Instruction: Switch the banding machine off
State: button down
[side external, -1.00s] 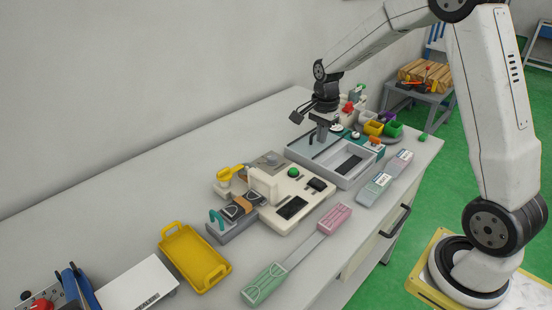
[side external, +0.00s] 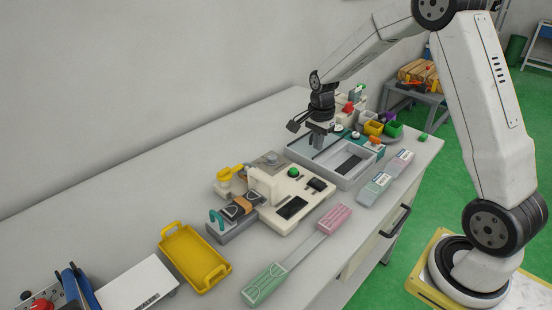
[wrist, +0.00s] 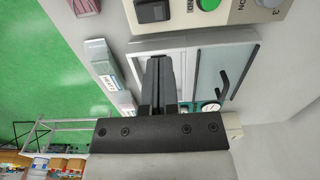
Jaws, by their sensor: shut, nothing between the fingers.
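The banding machine (side external: 268,210) is a cream-coloured unit in the middle of the bench. It has a green button (side external: 293,173), a black switch (side external: 318,185) and a dark panel (side external: 292,208) on top. In the wrist view, part of the machine (wrist: 240,12) shows at the top edge, with the black switch (wrist: 153,11) and the green button (wrist: 208,3), which is cut off. My gripper (side external: 317,144) is shut and empty, above the grey tray unit behind the machine. Its fingers (wrist: 160,62) point down over that unit in the wrist view, apart from the switch.
The grey tray unit (side external: 347,181) lies beyond the machine. A yellow tray (side external: 184,269) and a green-and-pink strip (side external: 265,284) lie nearer. The wall (side external: 130,100) runs along the bench's back.

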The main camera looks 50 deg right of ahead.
aim_at(318, 182)
notch_tip(318, 182, down, 11)
jog(key=shift+f, duration=0.1)
dwell(0.4)
dwell(0.3)
jog(key=shift+f, duration=0.2)
jog(key=shift+s, duration=0.1)
jog(key=shift+s+r, duration=0.25)
jog(key=shift+s, duration=0.35)
jog(key=shift+r, duration=0.2)
dwell(0.4)
